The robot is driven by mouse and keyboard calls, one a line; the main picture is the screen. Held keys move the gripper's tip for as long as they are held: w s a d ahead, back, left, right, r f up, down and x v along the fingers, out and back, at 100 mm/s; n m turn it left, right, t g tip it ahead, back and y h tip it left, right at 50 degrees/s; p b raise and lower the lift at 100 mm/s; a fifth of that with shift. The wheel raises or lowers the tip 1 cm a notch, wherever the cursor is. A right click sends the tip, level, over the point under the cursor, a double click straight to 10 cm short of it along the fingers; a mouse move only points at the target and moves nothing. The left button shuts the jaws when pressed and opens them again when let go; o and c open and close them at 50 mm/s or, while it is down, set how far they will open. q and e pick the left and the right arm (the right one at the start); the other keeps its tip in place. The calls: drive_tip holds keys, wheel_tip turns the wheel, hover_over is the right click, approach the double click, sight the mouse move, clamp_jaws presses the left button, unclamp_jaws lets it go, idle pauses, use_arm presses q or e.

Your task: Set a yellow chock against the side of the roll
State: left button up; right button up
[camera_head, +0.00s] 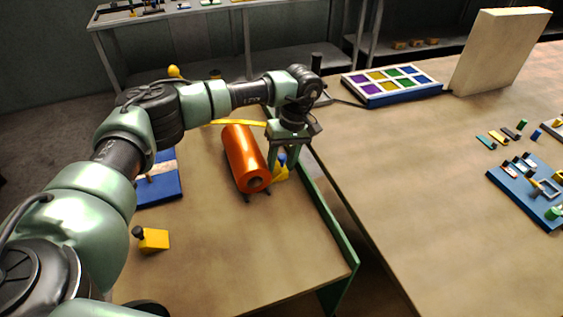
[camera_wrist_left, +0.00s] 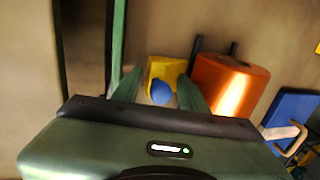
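The orange roll (camera_head: 243,155) lies on the near table, its hollow end facing the camera. A yellow chock (camera_head: 282,175) with a blue knob stands close to the roll's right side; I cannot tell whether they touch. My left gripper (camera_head: 286,163) is down over this chock. In the left wrist view its two green fingers (camera_wrist_left: 160,84) stand apart on either side of the blue knob, with gaps showing, and the yellow chock (camera_wrist_left: 166,69) sits beside the orange roll (camera_wrist_left: 226,84). Another yellow chock (camera_head: 154,240) with a black knob stands at the front left. My right gripper is not in view.
A green rail (camera_head: 335,228) edges the table's right side, close to the gripper. A blue board (camera_head: 160,192) lies left of the roll, and a yellow strip (camera_head: 238,122) lies behind it. The right table holds a compartment tray (camera_head: 392,98).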

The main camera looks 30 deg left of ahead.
use_arm(q)
drive_tip(key=shift+r, duration=0.1)
drive_tip(key=b+v, duration=0.2)
drive_tip(key=v, duration=1)
